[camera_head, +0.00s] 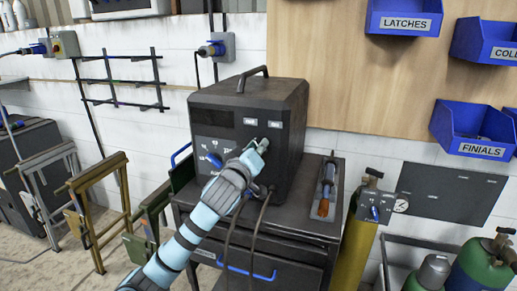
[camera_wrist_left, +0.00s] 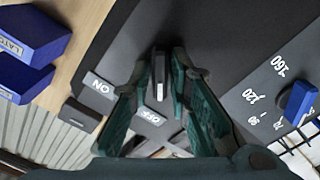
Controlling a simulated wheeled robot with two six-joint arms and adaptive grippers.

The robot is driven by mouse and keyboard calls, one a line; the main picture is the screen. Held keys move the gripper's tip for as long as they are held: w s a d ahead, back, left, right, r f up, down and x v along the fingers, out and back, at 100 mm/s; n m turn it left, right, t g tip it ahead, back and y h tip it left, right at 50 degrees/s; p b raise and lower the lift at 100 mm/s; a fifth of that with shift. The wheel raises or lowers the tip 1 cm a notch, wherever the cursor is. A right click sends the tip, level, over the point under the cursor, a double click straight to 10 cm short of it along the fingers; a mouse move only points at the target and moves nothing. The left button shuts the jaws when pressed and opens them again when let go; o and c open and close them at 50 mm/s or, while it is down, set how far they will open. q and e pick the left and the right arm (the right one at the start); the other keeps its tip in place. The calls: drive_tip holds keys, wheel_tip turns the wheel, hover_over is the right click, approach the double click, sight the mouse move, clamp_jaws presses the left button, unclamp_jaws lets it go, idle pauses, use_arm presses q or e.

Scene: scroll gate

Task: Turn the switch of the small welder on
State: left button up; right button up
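The small welder (camera_head: 270,103) is a dark box with a top handle, standing on a dark cart. My left gripper (camera_head: 262,146) is at the upper right of its front panel and hides the switch there. In the left wrist view, a narrow pale switch lever (camera_wrist_left: 160,88) lies between the two dark green fingers (camera_wrist_left: 163,70). The fingertips are close together on either side of it; whether they touch it is unclear. The ON label (camera_wrist_left: 99,84) is left of the lever, the OFF label (camera_wrist_left: 153,117) below it. My right gripper is not in view.
A blue dial (camera_wrist_left: 299,102) with numbers is at the right in the left wrist view. Cables hang down the welder's front. A torch-like tool in a tray (camera_head: 325,190) is right of the welder. Gas cylinders (camera_head: 480,263) stand at the lower right; blue bins (camera_head: 470,128) hang above.

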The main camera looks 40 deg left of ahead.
use_arm(q)
clamp_jaws()
drive_tip(key=shift+m+p, duration=6.6)
drive_tip(key=shift+m, duration=1.3)
drive_tip(key=o, duration=0.5)
unclamp_jaws()
